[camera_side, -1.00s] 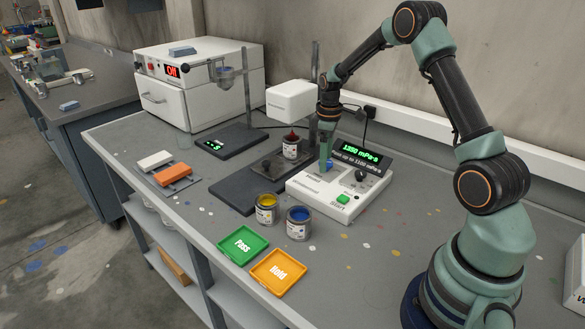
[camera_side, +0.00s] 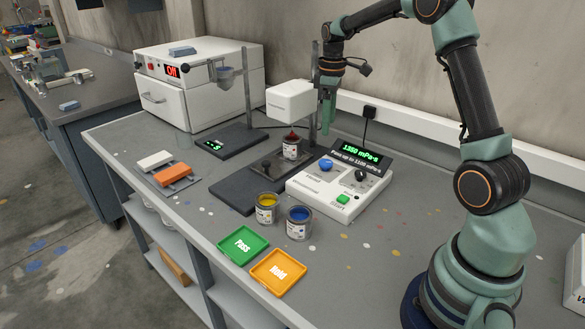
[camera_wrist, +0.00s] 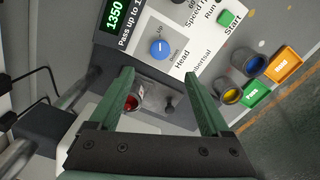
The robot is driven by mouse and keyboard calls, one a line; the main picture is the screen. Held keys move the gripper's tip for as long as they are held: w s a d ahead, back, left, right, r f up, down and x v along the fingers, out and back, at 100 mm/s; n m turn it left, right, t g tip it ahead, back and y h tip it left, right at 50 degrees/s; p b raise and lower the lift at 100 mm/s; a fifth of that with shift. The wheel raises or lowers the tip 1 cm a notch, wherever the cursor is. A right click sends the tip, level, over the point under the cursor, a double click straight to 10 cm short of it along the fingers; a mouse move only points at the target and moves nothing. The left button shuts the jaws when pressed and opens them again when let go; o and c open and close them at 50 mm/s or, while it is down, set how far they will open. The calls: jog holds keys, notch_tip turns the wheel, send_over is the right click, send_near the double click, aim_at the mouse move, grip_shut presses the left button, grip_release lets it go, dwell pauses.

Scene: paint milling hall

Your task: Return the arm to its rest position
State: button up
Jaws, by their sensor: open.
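My gripper (camera_side: 327,118) is raised above the back part of the white control box (camera_side: 330,205), clear of it, with its fingers pointing down. In the wrist view my gripper (camera_wrist: 165,85) shows two green fingers wide apart with nothing held between them. The blue knob (camera_side: 326,165) on the control box is uncovered, and it also shows in the wrist view (camera_wrist: 159,48). The display (camera_side: 363,151) reads 1350 mPa·s, with a line about passing up to 1100 below it.
A red-topped can (camera_side: 291,147) stands on the dark base below the white instrument head (camera_side: 291,102). Yellow (camera_side: 266,208) and blue (camera_side: 299,223) paint cans stand in front. Green Pass (camera_side: 243,245) and orange Hold (camera_side: 278,272) trays lie near the front edge. The wall is close behind.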

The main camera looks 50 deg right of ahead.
jog(key=shift+r, duration=0.25)
jog(key=s+a+r+m+t, duration=0.1)
jog(key=s+a+r, duration=0.25)
jog(key=a, duration=0.25)
jog(key=s+a+r+m+t, duration=0.1)
jog(key=s+a+r+t, duration=0.1)
jog(key=a+r, duration=0.35)
jog(key=s+a+f+m+t, duration=0.1)
jog(key=s+a+m+t, duration=0.1)
jog(key=s+a, duration=0.7)
jog(key=shift+s+a+f+m+t, duration=0.25)
jog(key=shift+f+m+t, duration=0.05)
jog(key=shift+f, duration=0.05)
